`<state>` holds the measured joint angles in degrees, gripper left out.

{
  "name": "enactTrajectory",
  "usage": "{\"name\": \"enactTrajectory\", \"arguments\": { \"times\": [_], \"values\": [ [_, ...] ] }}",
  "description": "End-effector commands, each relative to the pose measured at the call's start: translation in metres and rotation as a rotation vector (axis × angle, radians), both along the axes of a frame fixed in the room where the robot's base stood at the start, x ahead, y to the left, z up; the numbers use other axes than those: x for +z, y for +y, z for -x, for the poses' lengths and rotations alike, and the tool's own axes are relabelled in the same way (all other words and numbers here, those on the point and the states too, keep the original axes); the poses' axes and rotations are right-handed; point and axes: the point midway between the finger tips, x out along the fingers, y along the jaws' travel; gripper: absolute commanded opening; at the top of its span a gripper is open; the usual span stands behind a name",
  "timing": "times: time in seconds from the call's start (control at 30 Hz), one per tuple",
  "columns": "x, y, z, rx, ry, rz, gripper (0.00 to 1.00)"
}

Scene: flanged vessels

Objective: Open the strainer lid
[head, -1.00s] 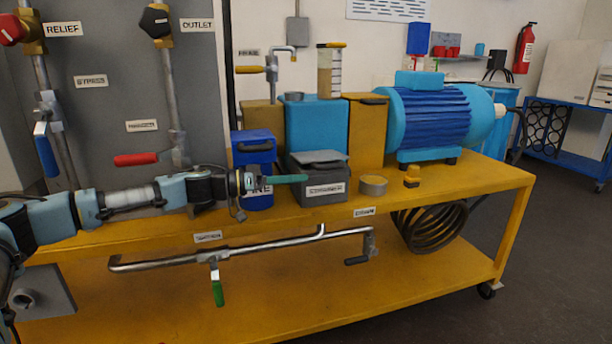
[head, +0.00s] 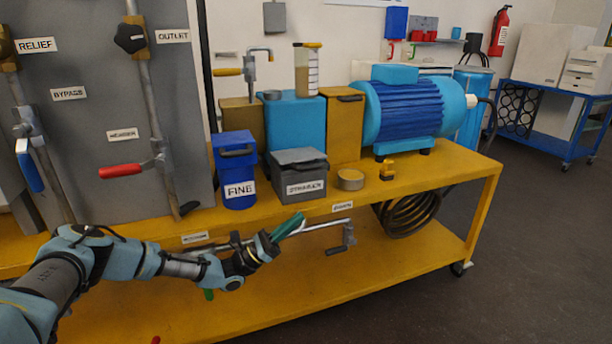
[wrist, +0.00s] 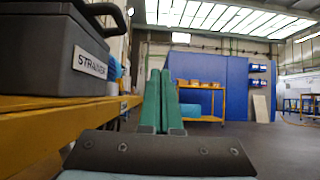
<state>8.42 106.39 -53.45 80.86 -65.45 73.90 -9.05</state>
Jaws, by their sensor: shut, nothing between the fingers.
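The strainer (head: 298,184) is a dark grey box with a label on its front, standing on the yellow cart's top. Its grey lid (head: 298,156) lies down on the box and looks closed. In the wrist view the strainer (wrist: 45,58) is at the upper left, with a dark handle sticking out at the lid's front edge. My gripper (head: 294,224) is in front of the cart's top edge, below the strainer and apart from it. In the wrist view its green fingers (wrist: 160,95) are together and empty.
The blue FINE canister (head: 236,175) stands left of the strainer. The cart's yellow front edge (head: 420,188) and a pipe with a crank (head: 340,243) are close to my gripper.

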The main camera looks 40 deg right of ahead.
Motion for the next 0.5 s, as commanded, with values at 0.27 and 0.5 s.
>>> {"name": "enactTrajectory", "arguments": {
  "times": [0.27, 0.5],
  "values": [
    [-0.026, 0.003, -0.029, 0.026, 0.38, 0.028, 0.0],
    [-0.006, -0.018, -0.028, 0.025, 0.384, 0.03, 0.0]
  ]
}}
